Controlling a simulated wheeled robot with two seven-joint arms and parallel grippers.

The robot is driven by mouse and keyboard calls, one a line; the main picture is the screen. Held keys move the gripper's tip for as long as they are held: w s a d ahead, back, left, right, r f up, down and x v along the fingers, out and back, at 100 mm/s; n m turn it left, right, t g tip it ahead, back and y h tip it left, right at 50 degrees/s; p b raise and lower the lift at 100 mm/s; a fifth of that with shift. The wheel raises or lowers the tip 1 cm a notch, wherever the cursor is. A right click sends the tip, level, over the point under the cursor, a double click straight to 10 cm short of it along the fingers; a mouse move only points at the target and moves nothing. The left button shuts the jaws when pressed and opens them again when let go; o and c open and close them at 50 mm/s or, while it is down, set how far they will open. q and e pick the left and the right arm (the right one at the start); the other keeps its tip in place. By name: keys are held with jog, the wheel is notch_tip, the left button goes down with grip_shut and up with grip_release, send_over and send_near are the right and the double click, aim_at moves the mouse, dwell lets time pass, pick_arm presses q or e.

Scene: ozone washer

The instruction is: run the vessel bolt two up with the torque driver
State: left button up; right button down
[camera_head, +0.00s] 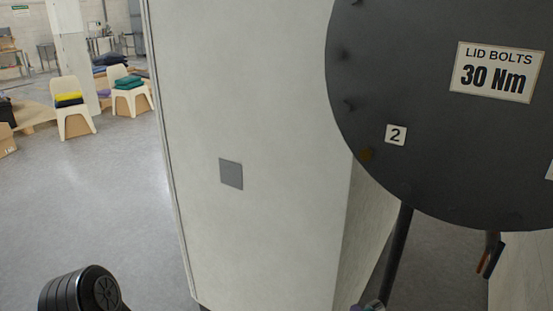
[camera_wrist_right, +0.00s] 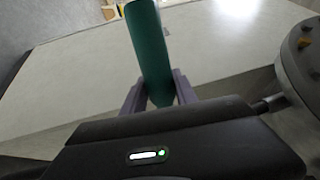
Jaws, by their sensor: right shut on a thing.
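The dark round vessel lid (camera_head: 440,120) fills the upper right of the head view. Its number 2 tag (camera_head: 396,135) has a small brownish bolt (camera_head: 366,154) just below left. My right gripper (camera_wrist_right: 160,92) is shut on a green cylinder, seemingly the torque driver's handle (camera_wrist_right: 150,45). A dark shaft (camera_wrist_right: 265,104) shows at the right of the wrist view, reaching toward the round metal vessel (camera_wrist_right: 302,65). In the head view a black rod (camera_head: 396,252) runs up to the lid's lower edge; contact with a bolt cannot be told. My left gripper is out of view.
A pale cabinet panel (camera_head: 260,90) with a grey square (camera_head: 231,174) stands left of the lid. A red and black tool (camera_head: 490,256) shows below the lid at right. Chairs with folded cloths (camera_head: 72,105) stand far left, with open floor (camera_head: 120,190) before them.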

jog(key=shift+s+d+f+h, duration=0.1)
jog(key=shift+d+f+h, duration=0.25)
jog(key=shift+d, duration=0.4)
